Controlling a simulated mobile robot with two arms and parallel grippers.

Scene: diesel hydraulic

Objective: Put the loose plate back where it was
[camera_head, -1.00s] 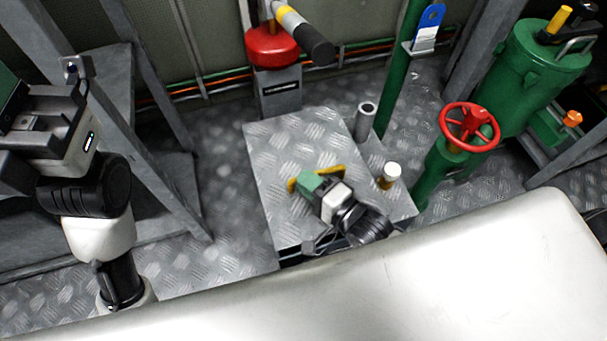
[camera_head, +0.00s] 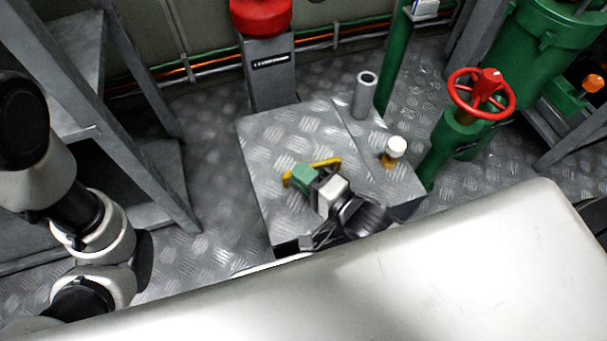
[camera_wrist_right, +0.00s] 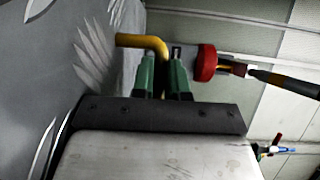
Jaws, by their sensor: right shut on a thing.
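The loose plate (camera_head: 285,140) is a grey chequer plate with a yellow bar handle (camera_head: 326,162). It lies in the middle of the head view, with a dark gap under its near edge. My right gripper (camera_head: 303,175), with green fingers, is shut on the handle. In the right wrist view, the yellow handle (camera_wrist_right: 150,42) runs between the green fingers (camera_wrist_right: 163,80), and the chequer surface (camera_wrist_right: 75,50) fills the left side. I cannot tell whether the plate is fully flat or slightly raised. My left arm shows at the left; its gripper is out of view.
A grey pipe stub (camera_head: 364,95) and a white-capped fitting (camera_head: 396,148) stand to the right of the handle. A red handwheel (camera_head: 481,93) on a green valve is farther right. A grey post with a red top (camera_head: 262,14) stands behind. Chequered floor (camera_head: 205,150) is clear at left.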

